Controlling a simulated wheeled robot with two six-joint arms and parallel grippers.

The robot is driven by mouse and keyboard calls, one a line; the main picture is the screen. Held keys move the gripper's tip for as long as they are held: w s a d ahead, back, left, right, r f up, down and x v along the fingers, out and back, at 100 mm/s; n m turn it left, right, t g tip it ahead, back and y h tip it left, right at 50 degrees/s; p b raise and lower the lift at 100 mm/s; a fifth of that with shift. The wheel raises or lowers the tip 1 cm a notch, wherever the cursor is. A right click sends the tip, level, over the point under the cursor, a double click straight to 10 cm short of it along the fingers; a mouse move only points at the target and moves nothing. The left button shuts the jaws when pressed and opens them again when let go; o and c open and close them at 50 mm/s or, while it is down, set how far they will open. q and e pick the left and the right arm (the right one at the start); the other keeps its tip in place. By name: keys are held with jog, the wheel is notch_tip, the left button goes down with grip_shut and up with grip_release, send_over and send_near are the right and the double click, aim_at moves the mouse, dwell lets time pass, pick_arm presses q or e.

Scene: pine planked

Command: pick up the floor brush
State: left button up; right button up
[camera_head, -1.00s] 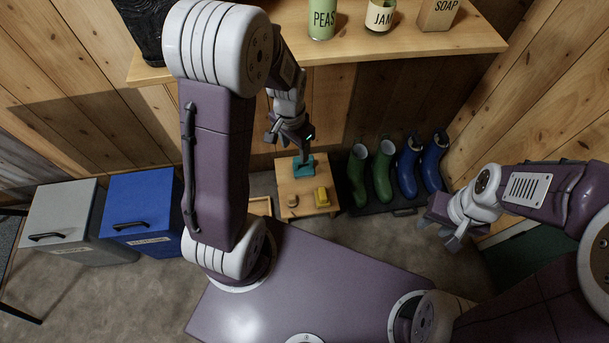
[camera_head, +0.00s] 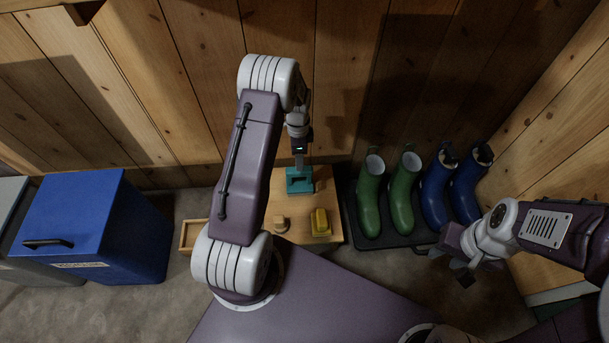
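Three small items sit on a low wooden stool (camera_head: 330,234). One is a teal block-like item (camera_head: 300,183) at the back, one a small pale wooden item (camera_head: 281,224), one a yellow block (camera_head: 320,221). I cannot tell for sure which is the floor brush. My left gripper (camera_head: 299,164) points down at the teal item, touching or just above it; its fingers are too small and dark to tell their opening. My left arm covers part of the stool's left side. My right gripper (camera_head: 455,267) is open and empty, right of the stool and in front of the boots.
A blue bin (camera_head: 100,225) and a grey bin (camera_head: 15,205) stand at left. A shallow wooden box (camera_head: 188,236) is beside the stool. Plank walls close the back and right.

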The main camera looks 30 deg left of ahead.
pick_arm(q)
notch_tip(320, 180, down, 4)
jog(key=b, duration=0.3)
jog(key=shift+s+f, duration=0.15)
notch_tip(320, 180, down, 5)
jog(key=b, duration=0.5)
jog(key=shift+f, duration=0.1)
jog(key=shift+r, duration=0.25)
grip_shut()
dwell(0.4)
